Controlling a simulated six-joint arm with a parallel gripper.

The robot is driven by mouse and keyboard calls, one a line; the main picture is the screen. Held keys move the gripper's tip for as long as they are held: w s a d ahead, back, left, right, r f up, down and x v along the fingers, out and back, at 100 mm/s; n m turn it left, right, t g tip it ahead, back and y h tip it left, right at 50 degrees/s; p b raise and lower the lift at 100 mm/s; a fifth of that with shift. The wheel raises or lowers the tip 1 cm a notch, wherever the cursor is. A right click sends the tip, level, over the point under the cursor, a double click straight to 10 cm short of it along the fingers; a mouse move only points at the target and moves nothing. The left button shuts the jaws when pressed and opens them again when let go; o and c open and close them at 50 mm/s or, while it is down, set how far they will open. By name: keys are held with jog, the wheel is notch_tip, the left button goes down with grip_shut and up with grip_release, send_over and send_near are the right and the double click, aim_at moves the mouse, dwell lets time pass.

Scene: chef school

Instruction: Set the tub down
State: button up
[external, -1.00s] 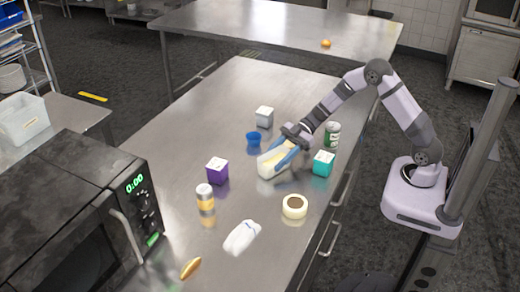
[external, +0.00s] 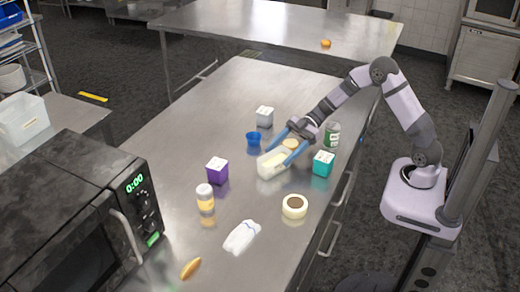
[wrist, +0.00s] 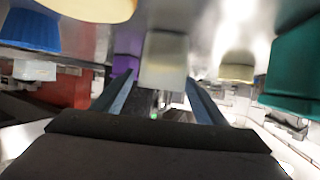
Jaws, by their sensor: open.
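The tub (external: 270,166), a pale see-through container with cream-coloured contents, appears to rest upright on the steel counter (external: 225,105). My gripper (external: 280,156) is open, with its two blue fingers spread at the tub's near right end. In the wrist view, which looks inverted, the tub (wrist: 165,62) shows ahead between the fingers (wrist: 157,90), with no clear contact. Its far side is hidden there.
A blue cup (external: 253,139), a beige round item (external: 291,144), a green can (external: 332,134) and a teal box (external: 323,163) stand close around my gripper. A purple box (external: 217,171) and a cream roll (external: 294,206) are nearby. The counter's far left is clear.

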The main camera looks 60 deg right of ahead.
jog(key=b+v, duration=0.1)
jog(key=v, duration=0.7)
jog(key=shift+d, duration=0.3)
jog(key=shift+s+r, duration=0.1)
